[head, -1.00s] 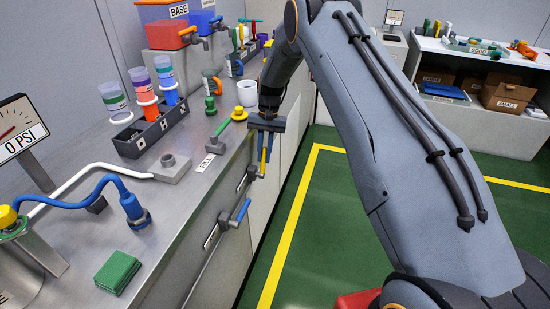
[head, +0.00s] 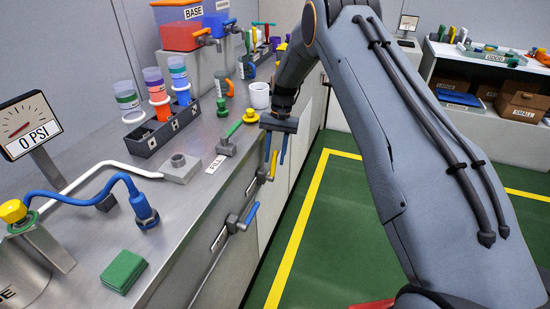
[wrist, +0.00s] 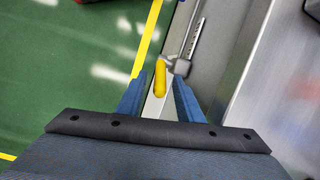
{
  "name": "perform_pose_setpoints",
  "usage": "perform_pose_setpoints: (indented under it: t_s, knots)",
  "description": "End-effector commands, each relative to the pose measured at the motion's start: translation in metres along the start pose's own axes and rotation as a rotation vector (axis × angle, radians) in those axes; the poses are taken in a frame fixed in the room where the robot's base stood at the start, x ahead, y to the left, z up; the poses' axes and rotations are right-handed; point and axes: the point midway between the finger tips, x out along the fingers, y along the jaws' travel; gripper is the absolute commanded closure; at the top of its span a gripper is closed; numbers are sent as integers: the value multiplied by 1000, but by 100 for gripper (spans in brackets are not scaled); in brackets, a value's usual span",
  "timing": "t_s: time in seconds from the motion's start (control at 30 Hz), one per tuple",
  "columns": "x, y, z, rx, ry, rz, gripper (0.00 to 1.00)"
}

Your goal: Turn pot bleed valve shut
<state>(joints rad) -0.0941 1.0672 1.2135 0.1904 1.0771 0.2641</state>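A valve with a yellow lever handle (head: 273,166) sits on the front face of the steel counter. In the wrist view its yellow handle (wrist: 160,80) lies between my fingers, with its grey body (wrist: 178,66) just beyond. My gripper (head: 275,157) points down over this valve. Its two blue fingers are spread apart on either side of the handle in the wrist view (wrist: 159,90), with gaps showing, so it is open. A second valve with a blue handle (head: 249,216) is lower and nearer on the same face. Their labels are too small to read.
A gauge (head: 27,125) reads 0 PSI. A pot (head: 25,272) with a yellow knob, a blue hose (head: 75,197), a green block (head: 123,271) and a rack (head: 166,133) of cups are on the counter. The green floor (head: 330,230) to the right is clear.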

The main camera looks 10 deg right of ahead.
Motion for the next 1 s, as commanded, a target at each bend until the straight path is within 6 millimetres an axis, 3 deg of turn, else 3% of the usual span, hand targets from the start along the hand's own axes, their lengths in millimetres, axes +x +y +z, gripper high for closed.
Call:
perform_pose_setpoints:
  t_s: [0.4, 0.77, 0.9, 1.0]
  knots:
    - [-62, 0, -1, 0, 3, -1, 67]
    - [-70, 0, 0, 0, 0, 0, 67]
    - [-71, 0, 3, -26, 11, 5, 87]
    - [-75, 0, 13, -140, 48, 31, 100]
